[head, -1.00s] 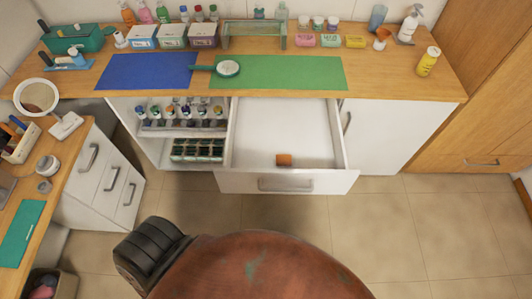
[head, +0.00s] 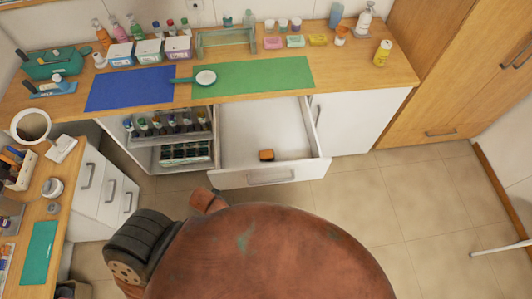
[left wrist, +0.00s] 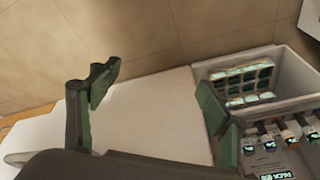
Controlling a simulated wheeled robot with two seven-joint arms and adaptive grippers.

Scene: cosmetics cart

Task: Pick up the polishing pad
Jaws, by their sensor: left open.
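A small orange-brown block with a dark face (head: 266,155), which looks like the polishing pad, lies in the open white drawer (head: 240,173) near its front in the head view. My left gripper (left wrist: 155,88) shows in the left wrist view with its two dark green fingers wide apart and nothing between them. A white panel fills the space behind the fingers. The block does not show in the left wrist view. My right gripper is in neither view.
Left of the drawer, open shelves hold several bottles (head: 158,127) and a dark compartment tray (head: 184,152), also seen in the left wrist view (left wrist: 242,82). The counter holds a blue mat (head: 125,92), a green mat (head: 275,76) and a round-headed handled item (head: 205,77). Floor in front is bare.

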